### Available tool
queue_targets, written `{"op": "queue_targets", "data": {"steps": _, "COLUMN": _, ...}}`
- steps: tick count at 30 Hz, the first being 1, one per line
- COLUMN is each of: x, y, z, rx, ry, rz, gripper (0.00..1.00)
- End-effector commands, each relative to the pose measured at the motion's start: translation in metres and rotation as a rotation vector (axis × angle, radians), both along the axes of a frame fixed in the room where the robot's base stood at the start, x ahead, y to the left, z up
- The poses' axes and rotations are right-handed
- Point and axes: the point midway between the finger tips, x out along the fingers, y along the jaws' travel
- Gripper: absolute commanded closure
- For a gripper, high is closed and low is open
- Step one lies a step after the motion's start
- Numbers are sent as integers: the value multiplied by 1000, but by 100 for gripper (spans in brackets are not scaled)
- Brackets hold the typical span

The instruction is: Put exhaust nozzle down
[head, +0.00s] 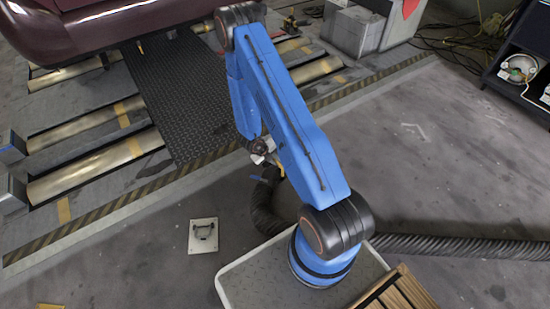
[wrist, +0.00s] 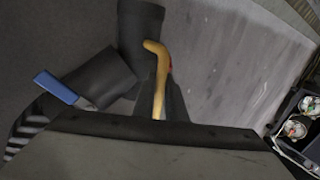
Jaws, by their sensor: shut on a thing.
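The exhaust nozzle (head: 268,176) is dark and sits at the end of a ribbed black hose, below my gripper (head: 262,152) in the head view. In the wrist view the nozzle (wrist: 100,78) shows as dark tube sections with a blue tab and a curved yellow handle (wrist: 156,80). My gripper (wrist: 163,100) is shut on the nozzle at the yellow handle. My arm hides part of the nozzle in the head view, and I cannot tell its height above the floor.
The black hose (head: 425,244) runs right across the floor. A white plate with a dark bracket (head: 203,235) lies on the floor at left. Rollers (head: 85,170) and a dark red car (head: 100,22) are behind. A dark cart (head: 525,60) stands right. Grey floor is clear at right.

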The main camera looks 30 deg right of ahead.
Motion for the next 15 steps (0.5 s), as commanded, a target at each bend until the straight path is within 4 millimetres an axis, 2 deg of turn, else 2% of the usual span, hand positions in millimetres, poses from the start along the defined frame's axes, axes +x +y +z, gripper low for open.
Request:
{"op": "queue_targets", "data": {"steps": 10, "x": 0, "y": 0, "z": -1, "rx": -1, "ry": -1, "rz": 0, "gripper": 100}}
{"op": "queue_targets", "data": {"steps": 11, "x": 0, "y": 0, "z": -2, "rx": 0, "ry": 0, "rz": 0, "gripper": 84}}
{"op": "queue_targets", "data": {"steps": 12, "x": 0, "y": 0, "z": -2, "rx": 0, "ry": 0, "rz": 0, "gripper": 74}}
{"op": "queue_targets", "data": {"steps": 13, "x": 0, "y": 0, "z": -2, "rx": 0, "ry": 0, "rz": 0, "gripper": 70}}
{"op": "queue_targets", "data": {"steps": 15, "x": 0, "y": 0, "z": -2, "rx": 0, "ry": 0, "rz": 0, "gripper": 70}}
